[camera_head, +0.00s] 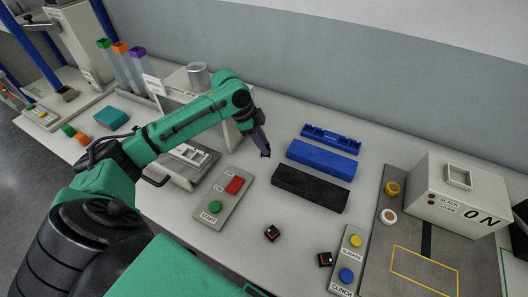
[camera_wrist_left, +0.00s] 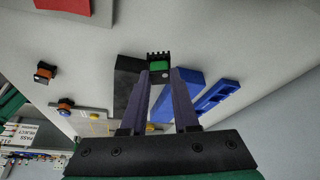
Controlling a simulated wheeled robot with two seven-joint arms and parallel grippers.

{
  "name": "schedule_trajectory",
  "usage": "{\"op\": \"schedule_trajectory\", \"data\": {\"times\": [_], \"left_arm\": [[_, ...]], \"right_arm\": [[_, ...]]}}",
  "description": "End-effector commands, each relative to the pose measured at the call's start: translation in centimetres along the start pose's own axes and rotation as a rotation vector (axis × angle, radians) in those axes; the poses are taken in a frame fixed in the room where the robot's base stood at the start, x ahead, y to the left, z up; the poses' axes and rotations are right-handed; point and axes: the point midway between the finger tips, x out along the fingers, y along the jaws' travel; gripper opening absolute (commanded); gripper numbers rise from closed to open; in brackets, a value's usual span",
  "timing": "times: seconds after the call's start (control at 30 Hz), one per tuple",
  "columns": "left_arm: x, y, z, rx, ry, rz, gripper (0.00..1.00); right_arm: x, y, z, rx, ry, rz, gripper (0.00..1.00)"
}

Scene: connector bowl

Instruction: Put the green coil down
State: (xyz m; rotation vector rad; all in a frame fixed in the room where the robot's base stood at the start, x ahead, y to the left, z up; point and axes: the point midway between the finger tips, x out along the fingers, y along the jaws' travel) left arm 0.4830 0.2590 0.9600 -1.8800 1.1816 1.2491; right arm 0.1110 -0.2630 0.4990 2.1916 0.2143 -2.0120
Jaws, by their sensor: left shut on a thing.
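My left gripper (camera_head: 263,146) reaches in from the left and hangs above the white table, left of the black and blue blocks. In the left wrist view its fingers (camera_wrist_left: 160,75) are shut on the green coil (camera_wrist_left: 159,66), a small green piece with a dark toothed edge. The coil cannot be made out clearly in the head view. From these views I cannot tell its exact height above the table. My right gripper is not in view.
A black block (camera_head: 310,188), a blue block (camera_head: 321,160) and a blue slotted tray (camera_head: 330,138) lie right of the gripper. A button panel (camera_head: 209,222) is left. Two small dark parts (camera_head: 272,233) (camera_head: 325,259) lie in front. A white box (camera_head: 459,195) stands right.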

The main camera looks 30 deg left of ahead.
Motion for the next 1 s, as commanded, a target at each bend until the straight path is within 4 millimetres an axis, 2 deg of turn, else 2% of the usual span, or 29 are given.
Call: {"op": "schedule_trajectory", "data": {"times": [0.27,0.57,0.6,0.63,0.67,1.0], "left_arm": [[4.3,0.0,1.8,-0.002,0.0,0.002,0.0],[4.8,0.0,2.0,0.001,0.001,-0.001,0.0],[4.8,-0.1,2.0,0.001,0.0,-0.002,0.4],[4.7,-0.1,2.0,0.001,0.001,-0.002,0.52],[4.7,0.0,2.0,0.001,0.001,-0.002,0.58],[4.4,-0.1,1.9,0.0,0.001,-0.002,0.58]], "right_arm": [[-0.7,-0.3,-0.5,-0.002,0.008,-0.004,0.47],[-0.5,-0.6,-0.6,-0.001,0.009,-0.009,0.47],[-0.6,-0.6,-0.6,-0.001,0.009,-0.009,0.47],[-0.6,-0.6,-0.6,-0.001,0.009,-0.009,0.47],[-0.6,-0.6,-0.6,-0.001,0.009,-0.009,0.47],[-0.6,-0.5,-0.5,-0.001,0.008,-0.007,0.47]]}}
